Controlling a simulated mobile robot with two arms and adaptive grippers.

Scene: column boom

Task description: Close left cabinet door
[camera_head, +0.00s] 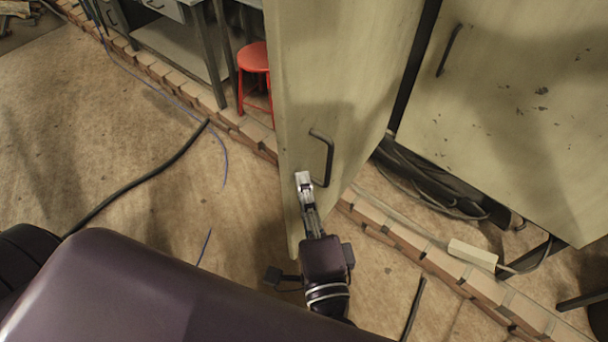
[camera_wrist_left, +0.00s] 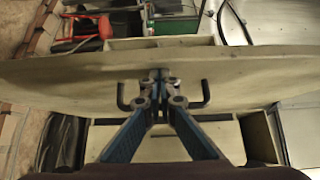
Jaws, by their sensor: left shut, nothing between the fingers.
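The left cabinet door (camera_head: 345,75) stands open in the head view, swung out from the cabinet. It has a dark bar handle (camera_head: 328,158). My left gripper (camera_head: 302,180) is shut and empty, at the door's lower part just left of the handle. The left wrist view shows the door (camera_wrist_left: 70,80) across the picture, with its handle (camera_wrist_left: 205,95) partly hidden behind the shut fingers (camera_wrist_left: 158,78). I cannot tell whether the fingertips touch the door. The right cabinet door (camera_head: 520,110) appears closed, with its own handle (camera_head: 449,50). My right gripper is not in view.
A red stool (camera_head: 254,62) and a workbench (camera_head: 180,50) stand behind the open door. A row of bricks (camera_head: 400,245) runs along the floor below the cabinet, with cables and a white power strip (camera_head: 472,254). The floor (camera_head: 90,130) at left is mostly clear.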

